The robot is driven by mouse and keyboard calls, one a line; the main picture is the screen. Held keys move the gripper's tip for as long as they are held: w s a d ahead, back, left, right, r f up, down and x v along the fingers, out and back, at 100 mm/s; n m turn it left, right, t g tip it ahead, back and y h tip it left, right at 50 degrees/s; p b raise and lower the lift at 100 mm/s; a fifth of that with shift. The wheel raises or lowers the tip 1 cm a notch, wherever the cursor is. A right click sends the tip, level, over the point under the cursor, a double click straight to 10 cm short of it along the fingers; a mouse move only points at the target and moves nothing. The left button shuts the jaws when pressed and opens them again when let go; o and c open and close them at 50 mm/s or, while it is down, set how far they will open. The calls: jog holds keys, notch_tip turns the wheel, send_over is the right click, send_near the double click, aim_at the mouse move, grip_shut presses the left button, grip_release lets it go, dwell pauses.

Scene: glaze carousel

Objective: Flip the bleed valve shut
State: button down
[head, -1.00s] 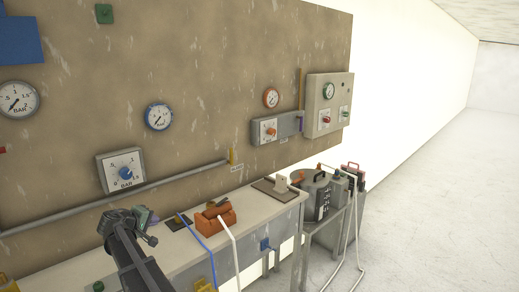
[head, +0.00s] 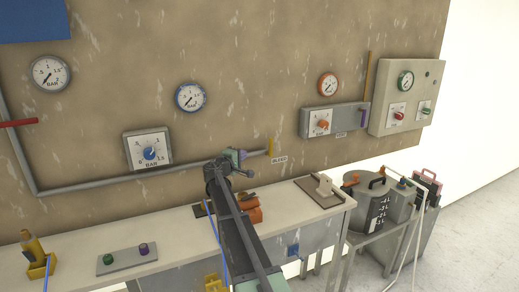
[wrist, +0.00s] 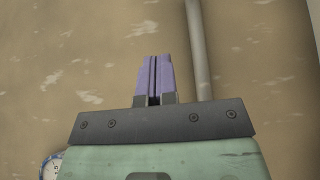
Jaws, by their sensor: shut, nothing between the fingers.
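In the wrist view the two purple fingers of my gripper (wrist: 154,80) are together and empty, pointing at the wall. The grey pipe (wrist: 198,50) runs beside them; the yellow lever does not show there.
A dial box (head: 148,149) is on the wall left of my gripper. A grey box with an orange knob (head: 323,124) is to the right. An orange toolbox (head: 250,212) on the bench (head: 175,227) is partly hidden behind my arm. The wall around the lever is clear.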

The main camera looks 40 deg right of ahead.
jog(key=s+d+x, duration=0.1)
jog(key=s+x, duration=0.2)
jog(key=x, duration=0.9)
jog(key=shift+w+d, duration=0.2)
jog(key=shift+d, duration=0.15)
jog(key=shift+r+p, duration=0.15)
jog(key=shift+p, duration=0.15)
